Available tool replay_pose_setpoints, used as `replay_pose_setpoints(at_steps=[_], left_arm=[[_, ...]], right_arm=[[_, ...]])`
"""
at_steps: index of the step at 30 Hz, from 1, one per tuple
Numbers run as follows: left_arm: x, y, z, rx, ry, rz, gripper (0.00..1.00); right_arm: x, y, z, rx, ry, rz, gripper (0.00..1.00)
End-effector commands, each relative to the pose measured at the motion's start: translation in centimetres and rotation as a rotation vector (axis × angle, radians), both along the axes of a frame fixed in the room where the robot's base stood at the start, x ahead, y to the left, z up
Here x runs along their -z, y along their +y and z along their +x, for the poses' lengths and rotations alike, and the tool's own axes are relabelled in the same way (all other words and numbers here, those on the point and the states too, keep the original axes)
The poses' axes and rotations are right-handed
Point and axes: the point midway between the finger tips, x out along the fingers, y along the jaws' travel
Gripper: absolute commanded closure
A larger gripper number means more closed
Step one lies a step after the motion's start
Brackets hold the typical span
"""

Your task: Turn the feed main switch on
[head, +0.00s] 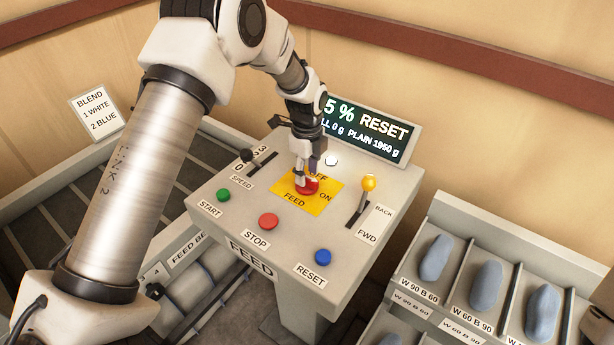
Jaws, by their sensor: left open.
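The gripper and wrist cover part of the knob and plate, so the knob's pointing direction is unclear. My right gripper is out of view.
The console (240,229) also carries a green START button (223,195), red STOP button (268,221), blue RESET button (323,257), black SPEED lever (247,156) and yellow-topped lever (368,184). A display (372,133) stands behind. A compartment rack (447,217) is at right.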

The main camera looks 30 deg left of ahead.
Motion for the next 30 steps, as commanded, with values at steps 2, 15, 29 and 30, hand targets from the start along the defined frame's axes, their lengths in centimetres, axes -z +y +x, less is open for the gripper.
replay_pose_setpoints(at_steps=[2,15,29,30], left_arm=[[-2.1,0.0,0.1,0.0,-0.005,0.0,0.56],[-9.8,-0.1,0.0,0.001,0.002,0.001,0.56],[-9.8,-0.1,0.0,0.001,0.003,0.001,0.56],[-9.9,-0.1,0.0,0.001,0.002,0.0,0.56]], right_arm=[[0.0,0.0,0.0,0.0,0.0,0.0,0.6],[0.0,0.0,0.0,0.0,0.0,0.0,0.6],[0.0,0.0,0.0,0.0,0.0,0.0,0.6],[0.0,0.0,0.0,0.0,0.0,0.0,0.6]])
